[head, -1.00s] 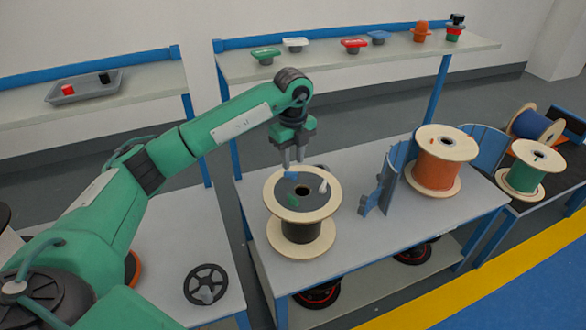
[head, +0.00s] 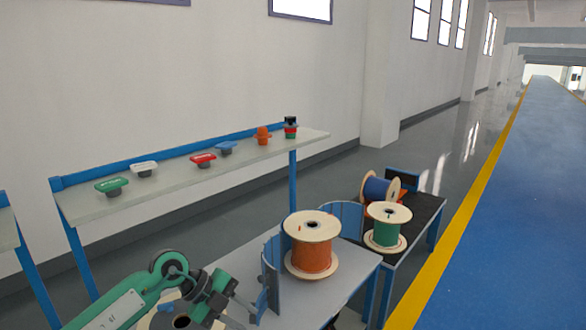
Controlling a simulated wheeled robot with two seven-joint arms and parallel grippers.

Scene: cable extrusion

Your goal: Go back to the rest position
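My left arm, green and grey, comes in at the bottom left of the head view. Its gripper (head: 215,306) is over the near left end of the grey table, in front of a mostly hidden wooden spool (head: 172,297). The fingers are small and partly lost against the things behind them, so I cannot tell whether they are open or shut. My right gripper is not in view.
An orange-wound spool (head: 311,256) stands by a curved blue panel on the grey table (head: 345,290). A green-wound spool (head: 387,228) and a blue-wound spool (head: 380,190) are on a darker table. A shelf (head: 215,175) holds several coloured pieces. The blue floor (head: 510,220) is open.

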